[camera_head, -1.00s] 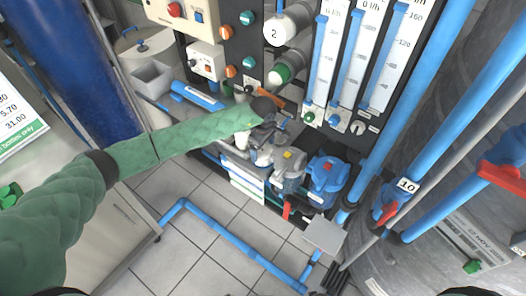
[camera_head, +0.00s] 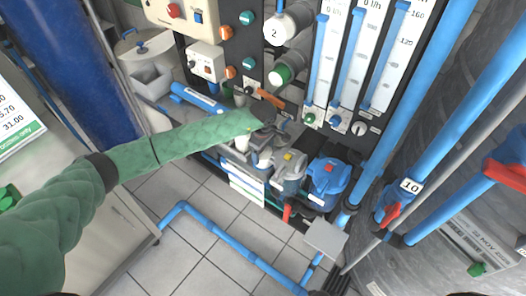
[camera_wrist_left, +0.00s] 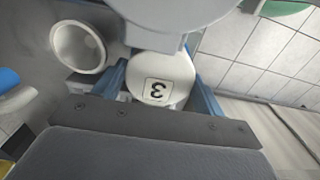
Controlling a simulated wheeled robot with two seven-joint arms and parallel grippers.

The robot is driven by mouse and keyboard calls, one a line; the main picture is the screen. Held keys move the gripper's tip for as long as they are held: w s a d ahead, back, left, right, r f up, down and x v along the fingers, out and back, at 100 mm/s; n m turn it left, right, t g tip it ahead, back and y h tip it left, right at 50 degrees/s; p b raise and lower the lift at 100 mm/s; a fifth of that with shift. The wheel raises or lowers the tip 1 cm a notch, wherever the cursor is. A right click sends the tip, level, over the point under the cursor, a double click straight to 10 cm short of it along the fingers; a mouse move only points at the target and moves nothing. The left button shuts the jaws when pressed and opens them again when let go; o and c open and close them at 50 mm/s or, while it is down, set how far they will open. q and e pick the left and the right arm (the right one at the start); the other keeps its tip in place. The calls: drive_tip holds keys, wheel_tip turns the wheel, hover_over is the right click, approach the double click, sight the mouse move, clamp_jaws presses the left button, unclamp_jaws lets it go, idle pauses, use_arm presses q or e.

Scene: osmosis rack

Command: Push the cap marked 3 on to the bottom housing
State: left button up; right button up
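The cap marked 3 (camera_wrist_left: 158,88) is white with a square label, upside down in the left wrist view. My left gripper (camera_wrist_left: 160,76) has its blue fingers on both sides of this cap and looks shut on it. A large pale grey round part (camera_wrist_left: 170,14) covers the far side of the cap in that view; I cannot tell whether they touch. In the head view the bottom housing (camera_head: 281,75) shows a white end and a green ring, below the housing marked 2 (camera_head: 279,29). My left wrist is just below it; the cap cannot be made out there. My right gripper is not in view.
An open white cup (camera_wrist_left: 78,47) is left of the cap in the wrist view. Blue-topped (camera_head: 328,174) and grey (camera_head: 290,168) pumps stand below the gripper. Flow meters (camera_head: 328,60) rise to the right. The tiled floor (camera_head: 200,225) in front is partly crossed by a blue pipe.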

use_arm(q)
drive_tip(key=shift+c, duration=1)
drive_tip(key=shift+r+p, duration=0.8)
drive_tip(key=shift+r, duration=3.7)
